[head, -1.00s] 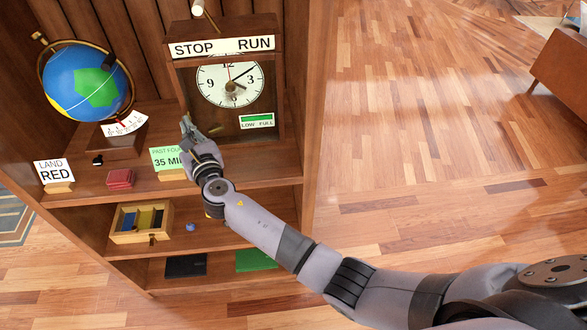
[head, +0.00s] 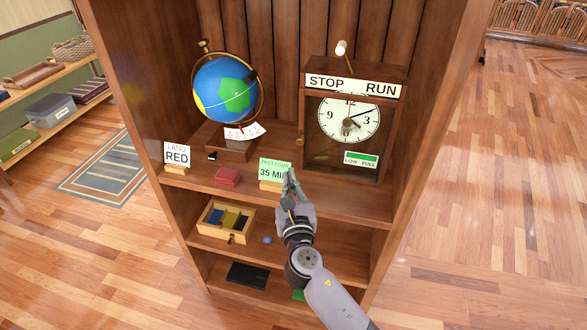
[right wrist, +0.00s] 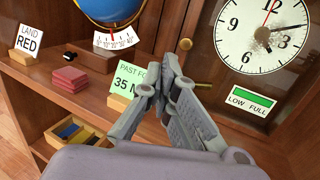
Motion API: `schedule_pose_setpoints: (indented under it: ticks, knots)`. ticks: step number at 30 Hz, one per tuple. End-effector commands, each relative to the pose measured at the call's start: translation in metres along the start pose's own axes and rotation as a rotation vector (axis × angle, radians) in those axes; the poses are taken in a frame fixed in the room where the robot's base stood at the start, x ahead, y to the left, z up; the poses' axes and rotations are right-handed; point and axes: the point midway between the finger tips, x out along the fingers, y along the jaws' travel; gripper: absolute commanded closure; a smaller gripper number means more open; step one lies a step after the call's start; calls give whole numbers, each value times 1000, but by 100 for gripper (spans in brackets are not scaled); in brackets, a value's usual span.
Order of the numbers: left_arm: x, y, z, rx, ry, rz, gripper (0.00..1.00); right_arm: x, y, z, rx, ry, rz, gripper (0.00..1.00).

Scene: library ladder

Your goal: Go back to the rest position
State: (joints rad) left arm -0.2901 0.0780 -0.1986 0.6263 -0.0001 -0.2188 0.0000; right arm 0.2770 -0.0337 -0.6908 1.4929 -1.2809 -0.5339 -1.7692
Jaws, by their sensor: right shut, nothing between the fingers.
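My right gripper (head: 290,185) is shut and empty. In the head view it stands in front of the bookcase's upper shelf, just right of the green card (head: 273,170) and below the clock (head: 348,120). In the right wrist view the gripper (right wrist: 150,95) covers part of the green card (right wrist: 126,78), and the clock face (right wrist: 262,35) is at the upper right. I cannot tell whether the fingers touch the card. My left gripper is not in view.
On the upper shelf (head: 345,203) stand a globe (head: 222,90), a LAND RED card (head: 177,155) and a small red stack (head: 228,177). Below are an open wooden tray (head: 211,228) and a blue lump (head: 267,239). Open wood floor (head: 460,200) lies to the right.

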Motion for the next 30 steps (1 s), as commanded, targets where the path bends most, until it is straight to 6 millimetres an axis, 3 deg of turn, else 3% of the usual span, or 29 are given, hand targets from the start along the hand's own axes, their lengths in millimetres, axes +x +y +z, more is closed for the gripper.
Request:
schedule_pose_setpoints:
  ticks: [4,11,14,17,23,26,30]
  knots:
    - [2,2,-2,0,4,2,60,-17,6,-1,1,1,0,100]
    - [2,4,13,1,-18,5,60,-24,8,-1,2,2,-2,100]
    - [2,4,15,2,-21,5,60,-25,4,-18,43,39,-5,100]
    - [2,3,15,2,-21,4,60,-31,-6,-62,159,132,-23,100]
    - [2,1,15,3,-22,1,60,-75,-42,-199,576,411,-160,100]
    - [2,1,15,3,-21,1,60,-112,-61,-264,803,530,-280,100]
    - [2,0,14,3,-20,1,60,-178,-86,-346,1116,658,-504,100]
